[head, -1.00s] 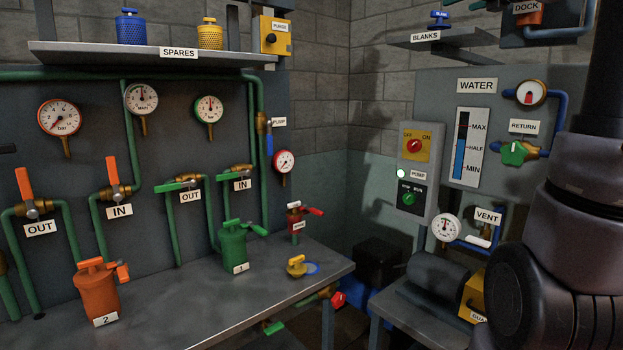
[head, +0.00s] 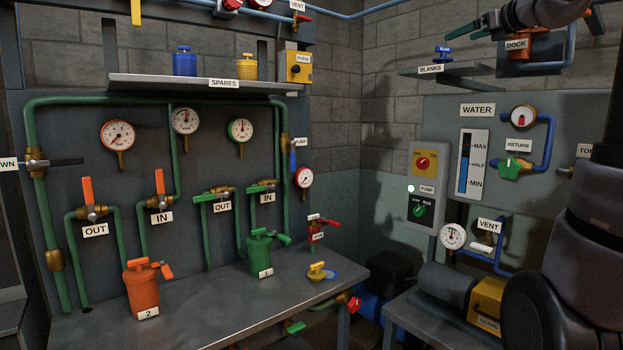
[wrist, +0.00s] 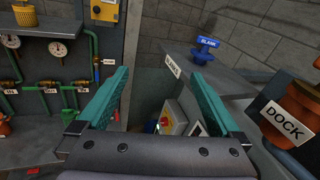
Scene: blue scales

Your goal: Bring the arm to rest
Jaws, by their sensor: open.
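My gripper (wrist: 160,100) shows in the wrist view with its two teal fingers spread wide apart and nothing between them. Beyond the fingers are the blanks shelf (wrist: 205,75) with a blue blank (wrist: 205,52) on it and, to the right, the orange dock fitting (wrist: 295,105). In the head view, part of my dark arm stands at the right edge, and another part of it shows at the top right near the dock (head: 516,57).
The spares shelf (head: 150,84) and blanks shelf (head: 470,68) jut from the walls. A pump with a yellow guard (head: 487,300) stands at lower right.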

